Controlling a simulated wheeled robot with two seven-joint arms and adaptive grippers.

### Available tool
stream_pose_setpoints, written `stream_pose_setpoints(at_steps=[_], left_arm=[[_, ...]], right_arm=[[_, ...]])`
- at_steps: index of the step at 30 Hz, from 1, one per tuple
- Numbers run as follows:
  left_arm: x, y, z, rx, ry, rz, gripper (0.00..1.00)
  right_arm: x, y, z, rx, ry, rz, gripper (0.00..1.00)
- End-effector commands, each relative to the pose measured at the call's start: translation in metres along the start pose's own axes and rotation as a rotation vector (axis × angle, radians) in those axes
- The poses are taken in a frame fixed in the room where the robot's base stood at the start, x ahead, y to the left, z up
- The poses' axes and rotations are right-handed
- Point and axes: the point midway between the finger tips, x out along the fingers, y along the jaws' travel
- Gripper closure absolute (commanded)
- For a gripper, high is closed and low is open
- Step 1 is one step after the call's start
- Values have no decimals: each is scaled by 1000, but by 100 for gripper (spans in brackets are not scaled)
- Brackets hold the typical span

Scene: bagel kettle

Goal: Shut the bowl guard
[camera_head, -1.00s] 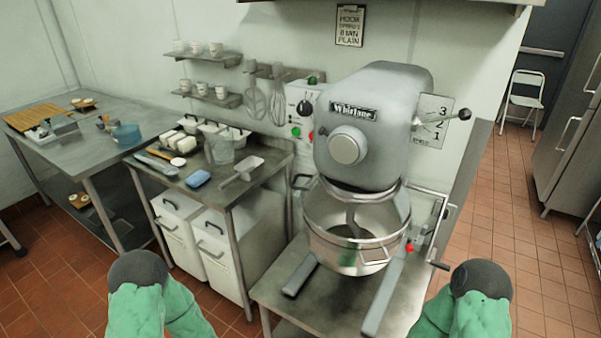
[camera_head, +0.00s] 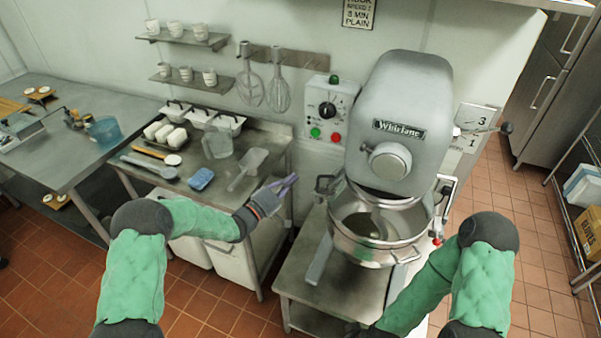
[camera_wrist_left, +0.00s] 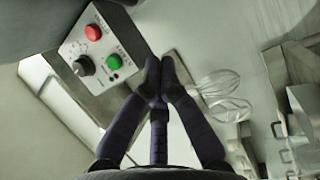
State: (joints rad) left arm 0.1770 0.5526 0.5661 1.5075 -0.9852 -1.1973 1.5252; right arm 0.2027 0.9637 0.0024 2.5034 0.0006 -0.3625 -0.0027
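The grey mixer (camera_head: 402,120) stands on a low metal table, with its steel bowl (camera_head: 375,245) under the head. A thin metal frame (camera_head: 447,195) shows at the bowl's right side; I cannot tell for sure whether it is the bowl guard. My left gripper (camera_head: 289,182) is left of the bowl, apart from it, above the side counter's right edge. In the left wrist view its dark fingers (camera_wrist_left: 158,75) come together at the tips with nothing between them. My right forearm (camera_head: 425,290) reaches in front of the mixer table; its gripper fingers do not show.
The control box (camera_head: 330,110) with red and green buttons is on the wall left of the mixer. Whisks (camera_head: 250,85) hang beside it. The counter holds a clear jug (camera_head: 217,140), a blue sponge (camera_head: 201,179) and a scoop (camera_head: 247,165). Open tiled floor lies right of the mixer.

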Motion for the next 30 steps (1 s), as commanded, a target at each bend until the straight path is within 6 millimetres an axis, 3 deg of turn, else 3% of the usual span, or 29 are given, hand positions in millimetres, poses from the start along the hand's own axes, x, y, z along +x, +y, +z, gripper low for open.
stream_pose_setpoints(at_steps=[18, 30], left_arm=[[96, -3, 1, 2, 1, -3, 100], [69, -2, 30, 0, 2, -4, 100]], right_arm=[[11, 4, 0, 0, 0, 0, 42], [13, 5, 0, 0, 0, 0, 42]])
